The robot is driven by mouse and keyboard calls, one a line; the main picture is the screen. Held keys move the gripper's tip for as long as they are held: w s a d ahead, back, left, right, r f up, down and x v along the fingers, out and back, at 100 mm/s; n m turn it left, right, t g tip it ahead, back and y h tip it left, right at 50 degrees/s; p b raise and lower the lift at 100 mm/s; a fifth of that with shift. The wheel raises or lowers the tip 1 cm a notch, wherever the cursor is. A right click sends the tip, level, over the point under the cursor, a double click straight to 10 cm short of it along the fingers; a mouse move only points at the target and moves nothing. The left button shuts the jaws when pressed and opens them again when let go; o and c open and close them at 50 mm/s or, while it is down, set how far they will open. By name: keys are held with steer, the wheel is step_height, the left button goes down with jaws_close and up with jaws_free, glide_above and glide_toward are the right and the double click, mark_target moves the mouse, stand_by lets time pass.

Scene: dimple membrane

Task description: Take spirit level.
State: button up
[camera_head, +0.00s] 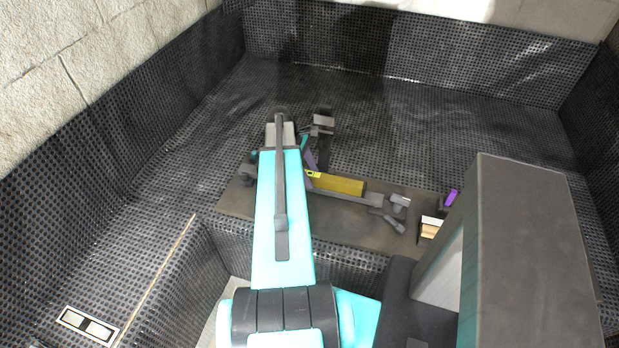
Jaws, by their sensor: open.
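A yellow bar (337,184), which looks like the spirit level, lies on a dark bench top (375,228) in the middle of the head view. A brighter yellow patch with a dark mark shows at its left end, and my turquoise forearm hides what lies further left. My forearm reaches up the picture across the bench, just left of the bar. My gripper cannot be made out; the far end of my arm is crowded with grey and dark parts that I cannot tell apart.
A long grey tool (358,198) lies along the near side of the yellow bar. A purple object (451,198) and a small white and tan block (431,227) are at the right. Dark grey parts (247,172) stand left of my forearm.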

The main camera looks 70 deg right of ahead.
stand_by(0.6)
jaws_close()
